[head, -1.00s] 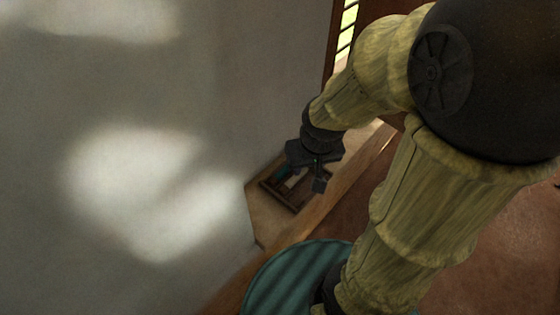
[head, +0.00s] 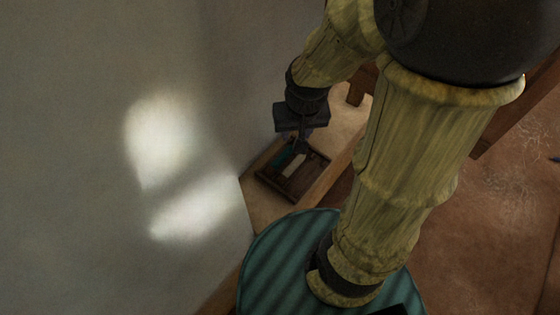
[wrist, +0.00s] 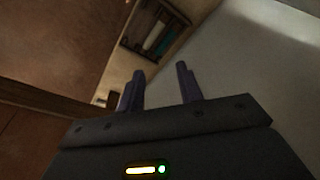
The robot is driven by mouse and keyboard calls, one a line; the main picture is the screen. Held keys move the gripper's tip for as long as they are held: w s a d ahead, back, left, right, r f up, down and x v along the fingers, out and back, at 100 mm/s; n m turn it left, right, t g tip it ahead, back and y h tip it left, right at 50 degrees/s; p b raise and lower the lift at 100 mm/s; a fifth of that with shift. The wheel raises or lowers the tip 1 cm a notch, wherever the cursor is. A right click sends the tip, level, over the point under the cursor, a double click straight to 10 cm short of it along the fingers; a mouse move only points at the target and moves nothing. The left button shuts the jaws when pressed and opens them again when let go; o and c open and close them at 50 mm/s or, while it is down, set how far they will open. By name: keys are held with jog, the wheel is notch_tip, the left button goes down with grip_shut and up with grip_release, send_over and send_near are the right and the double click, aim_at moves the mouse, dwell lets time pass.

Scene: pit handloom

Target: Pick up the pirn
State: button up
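A dark wooden tray (head: 268,186) sits on a ledge by the wall. In it lie a teal slender piece (head: 284,158) and a pale slender piece (head: 297,167); they are too small to tell which is the pirn. In the wrist view the tray (wrist: 130,42) is at the top, with the pale piece (wrist: 154,36) and the teal piece (wrist: 166,43) inside. My gripper (head: 298,138) is above the tray's far side in the head view. In the wrist view my gripper (wrist: 161,80) has its two fingers apart with nothing between them.
A plain grey wall (head: 90,150) stands along the left of the ledge (head: 258,212). A striped teal round top (head: 268,260) is at the near end, under my arm. The reddish-brown floor (head: 450,220) to the right is mostly open.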

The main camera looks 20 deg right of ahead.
jog(key=w+a+f+m+g+b, duration=0.1)
jog(key=w+f+m+g+b, duration=0.1)
jog(key=w+f+m+b, duration=0.4)
jog(key=w+f+m, duration=0.3)
jog(key=w+f, duration=0.2)
jog(key=f, duration=0.2)
jog(key=shift+w+m+b, duration=0.3)
jog(key=shift+w+b, duration=0.05)
jog(key=shift+b, duration=0.05)
jog(key=shift+f, duration=0.1)
send_over(280, 160)
notch_tip(280, 160, down, 12)
jog(key=shift+w+f, duration=0.15)
